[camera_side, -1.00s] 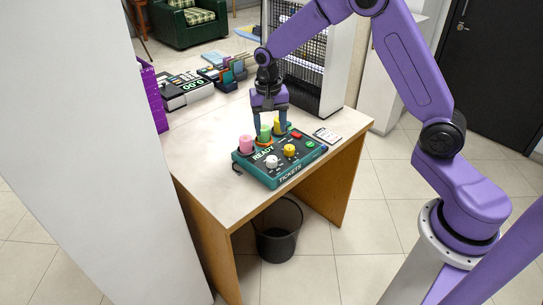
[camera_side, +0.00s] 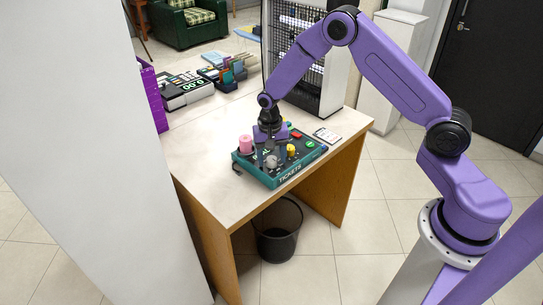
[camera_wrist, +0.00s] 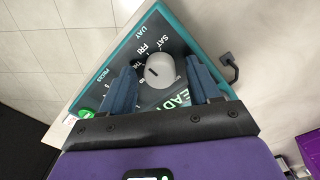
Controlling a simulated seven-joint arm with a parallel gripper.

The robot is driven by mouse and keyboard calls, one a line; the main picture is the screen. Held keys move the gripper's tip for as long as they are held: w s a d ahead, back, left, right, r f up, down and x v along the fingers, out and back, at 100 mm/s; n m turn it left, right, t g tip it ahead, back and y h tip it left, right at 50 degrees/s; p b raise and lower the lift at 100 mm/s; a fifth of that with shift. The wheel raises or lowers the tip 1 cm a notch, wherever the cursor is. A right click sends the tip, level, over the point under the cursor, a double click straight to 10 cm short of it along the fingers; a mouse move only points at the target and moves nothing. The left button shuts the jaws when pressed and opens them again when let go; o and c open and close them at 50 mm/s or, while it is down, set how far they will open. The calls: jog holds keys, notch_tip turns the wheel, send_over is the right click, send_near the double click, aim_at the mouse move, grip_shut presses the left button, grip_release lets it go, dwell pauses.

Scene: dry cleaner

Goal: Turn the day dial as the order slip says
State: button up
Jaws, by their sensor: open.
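The day dial is a white round knob (camera_wrist: 163,75) with a short dark mark, on the dark panel of a green-edged ticket box (camera_side: 283,180). In the wrist view, printed labels including SAT, FRI and THU curve beside the dial; the left finger hides some. I cannot tell for sure which label the mark faces. My gripper (camera_side: 270,157) is open, also seen in the wrist view (camera_wrist: 160,68). Its blue fingers stand on either side of the dial, with small gaps visible. The order slip (camera_side: 327,135) lies right of the box; its writing is too small to read.
A wire-mesh rack (camera_side: 300,60) rises behind. The table's front left (camera_side: 205,175) is clear.

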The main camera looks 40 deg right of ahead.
jog(key=c, duration=1.1)
jog(key=shift+o, duration=0.2)
jog(key=shift+n, duration=0.4)
jog(key=n, duration=0.3)
jog(key=shift+n, duration=0.3)
jog(key=n, duration=0.4)
jog(key=shift+n, duration=0.3)
jog(key=n, duration=0.8)
jog(key=shift+n+t, duration=0.3)
